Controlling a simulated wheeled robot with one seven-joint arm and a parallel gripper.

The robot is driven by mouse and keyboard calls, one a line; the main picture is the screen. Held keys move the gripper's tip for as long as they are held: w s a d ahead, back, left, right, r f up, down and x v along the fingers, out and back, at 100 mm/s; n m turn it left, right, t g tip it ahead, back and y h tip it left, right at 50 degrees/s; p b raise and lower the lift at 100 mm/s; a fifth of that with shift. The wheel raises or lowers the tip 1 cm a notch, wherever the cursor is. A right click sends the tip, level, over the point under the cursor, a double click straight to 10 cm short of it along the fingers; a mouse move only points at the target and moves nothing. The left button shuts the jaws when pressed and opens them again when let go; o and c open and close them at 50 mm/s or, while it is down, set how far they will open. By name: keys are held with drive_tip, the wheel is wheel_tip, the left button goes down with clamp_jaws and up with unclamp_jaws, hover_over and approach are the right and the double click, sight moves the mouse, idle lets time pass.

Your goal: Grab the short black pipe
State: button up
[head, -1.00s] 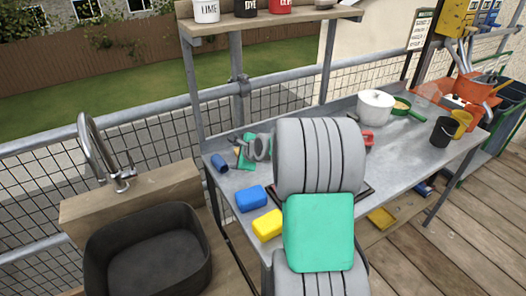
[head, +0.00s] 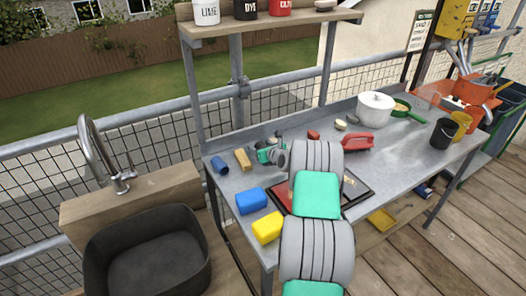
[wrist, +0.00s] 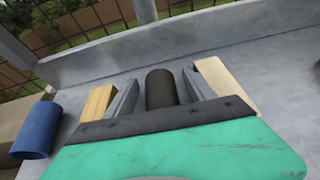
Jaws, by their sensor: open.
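The short black pipe (wrist: 161,89) shows in the wrist view as a dark cylinder lying on the grey bench, pointing away from me. My gripper (wrist: 160,77) is open, with one grey finger on each side of the pipe and a gap visible at each side. The pipe's near end is hidden behind the dark bar of my gripper. In the head view my gripper (head: 265,152) is low over the back left of the bench, and I cannot clearly make out the pipe there.
A wooden block (wrist: 98,103) lies just left of my fingers and a pale block (wrist: 226,85) just right. A white pot (head: 376,110) stands farther right.

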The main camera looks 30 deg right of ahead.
drive_tip(key=shift+w, duration=0.1)
drive_tip(key=shift+c, duration=0.3)
clamp_jaws()
idle(0.4)
